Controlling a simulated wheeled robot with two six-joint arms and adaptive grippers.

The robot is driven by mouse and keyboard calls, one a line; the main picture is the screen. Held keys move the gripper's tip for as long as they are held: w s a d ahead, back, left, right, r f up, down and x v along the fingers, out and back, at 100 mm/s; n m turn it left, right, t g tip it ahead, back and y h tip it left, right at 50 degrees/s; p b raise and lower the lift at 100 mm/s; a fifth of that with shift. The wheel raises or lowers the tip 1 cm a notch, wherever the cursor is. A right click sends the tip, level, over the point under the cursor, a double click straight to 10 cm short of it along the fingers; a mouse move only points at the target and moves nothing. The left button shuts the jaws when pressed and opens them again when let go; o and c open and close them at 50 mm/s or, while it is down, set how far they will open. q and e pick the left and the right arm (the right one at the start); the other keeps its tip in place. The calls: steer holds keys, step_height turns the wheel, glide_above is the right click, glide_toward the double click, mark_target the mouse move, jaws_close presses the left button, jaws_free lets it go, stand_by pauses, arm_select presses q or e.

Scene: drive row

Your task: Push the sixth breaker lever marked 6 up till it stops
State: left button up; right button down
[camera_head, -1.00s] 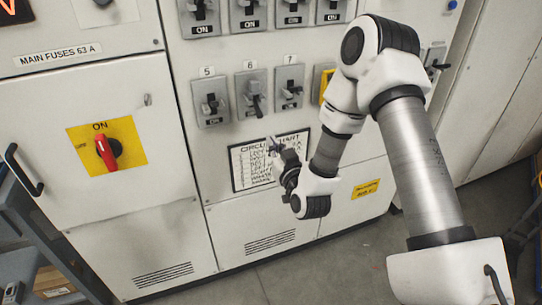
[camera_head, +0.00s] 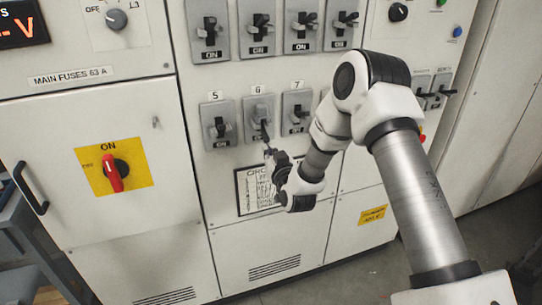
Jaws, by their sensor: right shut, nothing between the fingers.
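The breaker marked 6 (camera_head: 256,118) sits in the lower row of the cabinet, between breaker 5 (camera_head: 218,125) and breaker 7 (camera_head: 297,114). Its dark lever (camera_head: 264,130) points down and outward, lower than the levers beside it. My right gripper (camera_head: 269,152) is shut and empty, just below the lever of breaker 6. From this view I cannot tell whether its fingertips touch the lever. My left gripper is out of the frame.
A row of breakers (camera_head: 255,35) is above. A chart (camera_head: 247,203) hangs below, partly behind my right gripper. A red rotary handle on a yellow plate (camera_head: 140,185) is at left. My right forearm covers the panel right of breaker 7.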

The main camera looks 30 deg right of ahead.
steer(key=shift+w+r+p, duration=0.1)
steer(key=shift+r+p, duration=0.2)
steer(key=shift+r, duration=0.2)
stand_by(0.3)
steer(key=shift+f, duration=0.15)
steer(key=shift+f+b, duration=0.8)
steer(key=shift+f, duration=0.1)
steer(key=v, duration=0.7)
